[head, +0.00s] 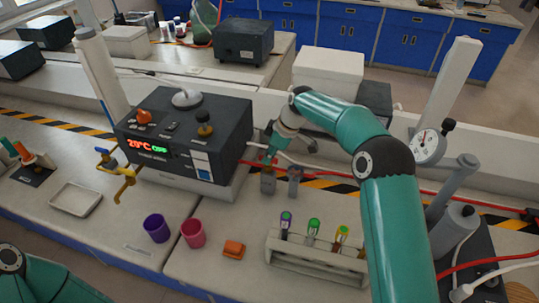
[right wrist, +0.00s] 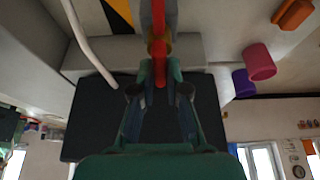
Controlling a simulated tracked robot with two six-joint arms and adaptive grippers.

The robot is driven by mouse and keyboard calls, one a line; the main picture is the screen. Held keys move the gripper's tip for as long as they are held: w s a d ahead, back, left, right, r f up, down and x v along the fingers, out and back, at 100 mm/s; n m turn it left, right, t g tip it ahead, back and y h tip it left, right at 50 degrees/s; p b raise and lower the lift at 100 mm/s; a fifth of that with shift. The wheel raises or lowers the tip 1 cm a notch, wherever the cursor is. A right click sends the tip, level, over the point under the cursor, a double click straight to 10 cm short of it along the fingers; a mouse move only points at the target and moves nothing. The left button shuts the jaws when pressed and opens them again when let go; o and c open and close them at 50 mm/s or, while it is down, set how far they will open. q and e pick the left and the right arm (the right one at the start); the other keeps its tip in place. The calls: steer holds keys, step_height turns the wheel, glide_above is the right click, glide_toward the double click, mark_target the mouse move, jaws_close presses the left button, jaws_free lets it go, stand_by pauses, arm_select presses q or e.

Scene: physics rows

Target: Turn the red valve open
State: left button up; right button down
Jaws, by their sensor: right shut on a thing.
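The red valve handle (right wrist: 159,48) shows in the right wrist view as a narrow red bar in front of a grey valve body (right wrist: 146,14). My right gripper (right wrist: 160,74) is shut on it, one teal finger on each side of the bar. In the head view my right gripper (head: 269,155) reaches down beside the dark hotplate-like box, just above a grey fitting (head: 268,183). The handle is mostly hidden there by the gripper, and I cannot tell its angle. My left gripper is out of view; only part of my left arm shows at the lower left.
The dark box (head: 190,135) with a lit display stands close left of the right gripper. A tube rack (head: 318,262), an orange block (head: 234,249), a pink cup (head: 193,234) and a purple cup (head: 157,229) stand in front. A gauge (head: 428,146) stands right.

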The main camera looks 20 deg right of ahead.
steer(key=shift+d, duration=0.1)
steer(key=c, duration=1.2)
jaws_free()
steer(key=shift+r, duration=0.1)
steer(key=v, duration=1.1)
steer(key=shift+s+d+r, duration=0.2)
steer(key=shift+r, duration=0.15)
